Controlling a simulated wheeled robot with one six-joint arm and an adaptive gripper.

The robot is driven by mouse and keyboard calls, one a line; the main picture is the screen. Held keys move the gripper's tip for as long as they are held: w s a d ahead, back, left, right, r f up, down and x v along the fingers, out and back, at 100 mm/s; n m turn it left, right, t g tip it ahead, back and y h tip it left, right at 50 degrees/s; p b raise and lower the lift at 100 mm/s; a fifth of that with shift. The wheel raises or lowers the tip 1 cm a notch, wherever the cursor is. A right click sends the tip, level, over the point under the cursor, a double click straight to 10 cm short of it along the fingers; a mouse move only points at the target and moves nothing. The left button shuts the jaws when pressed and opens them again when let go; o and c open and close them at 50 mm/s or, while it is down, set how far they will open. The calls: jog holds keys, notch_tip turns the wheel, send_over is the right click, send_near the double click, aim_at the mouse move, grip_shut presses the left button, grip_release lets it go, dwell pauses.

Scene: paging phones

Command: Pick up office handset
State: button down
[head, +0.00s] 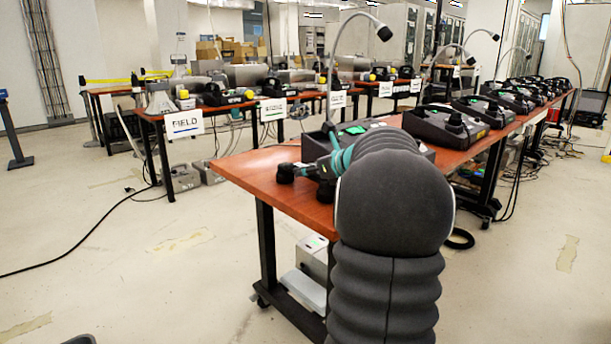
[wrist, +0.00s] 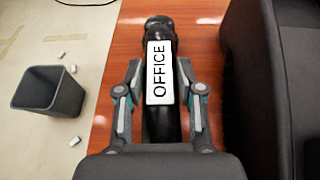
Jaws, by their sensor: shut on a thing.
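The office handset (wrist: 160,125) is black with a white label reading OFFICE. In the wrist view it lies lengthwise between my fingers, over the wooden table top. My gripper (wrist: 158,82) is shut on it, one finger along each side. In the head view my gripper (head: 312,170) is at the near left end of the wooden table (head: 250,172). There my dark arm hides much of the handset, and I cannot tell whether it touches the table top.
A large dark phone base (wrist: 245,60) stands right of the handset. Several paging phones with gooseneck microphones line the table (head: 460,122). A dark bin (wrist: 48,90) and small white pieces lie on the floor. A labelled FIELD table (head: 184,124) stands at back left.

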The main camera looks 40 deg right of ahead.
jog(key=shift+r, duration=0.15)
notch_tip(320, 180, up, 4)
jog(key=shift+r+p, duration=0.1)
jog(key=shift+p, duration=0.3)
jog(key=s+d+r, duration=0.5)
jog(key=d+r, duration=0.1)
jog(key=d, duration=0.4)
jog(key=shift+d+r+p, duration=0.25)
jog(key=shift+p, duration=0.15)
